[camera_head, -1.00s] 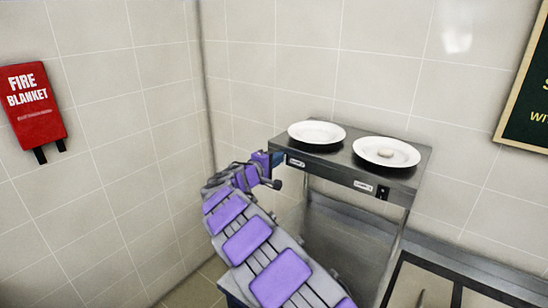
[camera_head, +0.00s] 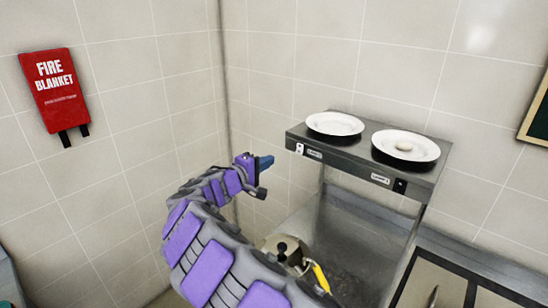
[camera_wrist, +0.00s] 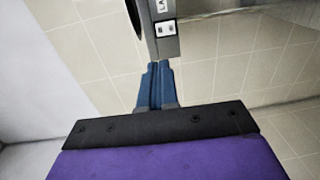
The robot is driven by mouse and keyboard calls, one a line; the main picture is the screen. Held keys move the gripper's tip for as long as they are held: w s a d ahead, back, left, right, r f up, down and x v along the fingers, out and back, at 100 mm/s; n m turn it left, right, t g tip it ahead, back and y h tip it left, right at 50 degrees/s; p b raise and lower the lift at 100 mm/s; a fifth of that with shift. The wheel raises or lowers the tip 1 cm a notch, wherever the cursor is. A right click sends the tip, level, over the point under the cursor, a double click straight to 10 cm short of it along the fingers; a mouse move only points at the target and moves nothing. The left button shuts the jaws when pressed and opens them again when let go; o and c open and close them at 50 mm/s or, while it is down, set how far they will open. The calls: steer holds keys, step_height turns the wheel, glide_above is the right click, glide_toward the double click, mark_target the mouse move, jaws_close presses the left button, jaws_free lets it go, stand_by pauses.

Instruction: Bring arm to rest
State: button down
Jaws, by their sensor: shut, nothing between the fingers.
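My arm reaches forward and up from the bottom of the head view. My gripper (camera_head: 266,162) is at its end, left of the raised shelf and a little apart from it in the picture. In the wrist view its blue fingers (camera_wrist: 155,85) are together, with nothing between them.
Two white plates, a left one (camera_head: 335,124) and a right one with a small pale item (camera_head: 404,145), stand on the shelf (camera_head: 345,167). A lidded pot (camera_head: 287,251) and something yellow (camera_head: 320,276) sit below. A fire blanket (camera_head: 55,90) hangs on the tiled wall.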

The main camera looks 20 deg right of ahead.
steer(key=shift+s+d, duration=0.2)
steer(key=shift+d, duration=0.05)
steer(key=s+d+r+m+g, duration=0.4)
steer(key=s+d+m+g, duration=0.15)
steer(key=s+d, duration=0.7)
steer(key=s+d+f+m+g+y, duration=0.2)
steer(key=s+g+y, duration=0.15)
steer(key=s, duration=1.15)
steer(key=s+a+f+g+y, duration=0.1)
steer(key=s+a+f+y, duration=0.4)
steer(key=s+a, duration=0.4)
steer(key=s+a+f+g+y, duration=0.1)
steer(key=s+a+f+y, duration=0.5)
steer(key=s, duration=1.1)
steer(key=a+f, duration=0.1)
steer(key=a, duration=0.3)
steer(key=shift+a+n+b, duration=0.2)
steer(key=shift+n+b, duration=0.1)
steer(key=shift+n, duration=0.05)
